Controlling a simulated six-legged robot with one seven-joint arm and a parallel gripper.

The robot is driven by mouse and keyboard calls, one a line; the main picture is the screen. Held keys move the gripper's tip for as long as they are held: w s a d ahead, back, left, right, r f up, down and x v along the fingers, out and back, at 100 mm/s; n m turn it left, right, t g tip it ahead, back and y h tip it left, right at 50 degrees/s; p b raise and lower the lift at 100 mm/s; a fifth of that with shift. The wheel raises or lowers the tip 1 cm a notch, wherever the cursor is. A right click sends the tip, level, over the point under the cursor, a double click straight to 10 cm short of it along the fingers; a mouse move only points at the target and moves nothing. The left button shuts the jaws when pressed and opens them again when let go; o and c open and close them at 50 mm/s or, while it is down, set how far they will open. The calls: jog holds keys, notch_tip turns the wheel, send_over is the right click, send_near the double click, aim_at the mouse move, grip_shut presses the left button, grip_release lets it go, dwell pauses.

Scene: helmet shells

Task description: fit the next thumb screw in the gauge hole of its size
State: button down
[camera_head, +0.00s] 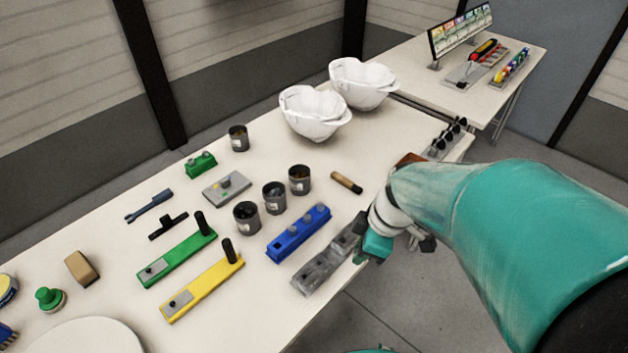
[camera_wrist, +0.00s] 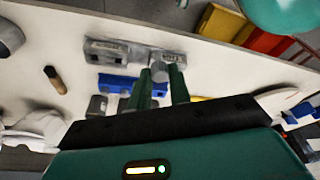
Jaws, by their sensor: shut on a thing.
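My gripper (camera_wrist: 159,73) is shut on a grey round-headed thumb screw (camera_wrist: 159,72), which shows between its two green fingers in the wrist view. In the head view, my gripper (camera_head: 374,246) is at the front edge of the table, beside the right end of a grey gauge block (camera_head: 318,272). The gauge block (camera_wrist: 105,48) also lies just beyond the fingertips in the wrist view. I cannot tell whether the screw touches it, and its holes are unclear.
Green (camera_head: 185,260) and yellow (camera_head: 207,290) bars with black posts lie to the left. Dark cups (camera_head: 274,197) stand behind the blue block. White helmet shells (camera_head: 311,114) are at the back. A tray of black knobs (camera_head: 440,147) is at the right end. Open floor lies in front.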

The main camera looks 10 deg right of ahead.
jog(key=w+a+f, duration=0.3)
jog(key=a+f, duration=0.1)
jog(key=a, duration=0.7)
dwell(0.5)
jog(key=shift+a+f, duration=0.1)
jog(key=shift+f, duration=0.15)
dwell(0.3)
jog(key=shift+f, duration=0.35)
jog(key=shift+f, duration=0.9)
dwell(1.2)
jog(key=shift+r, duration=0.15)
jog(key=shift+r, duration=1.3)
jog(key=shift+f, duration=1.1)
dwell(0.8)
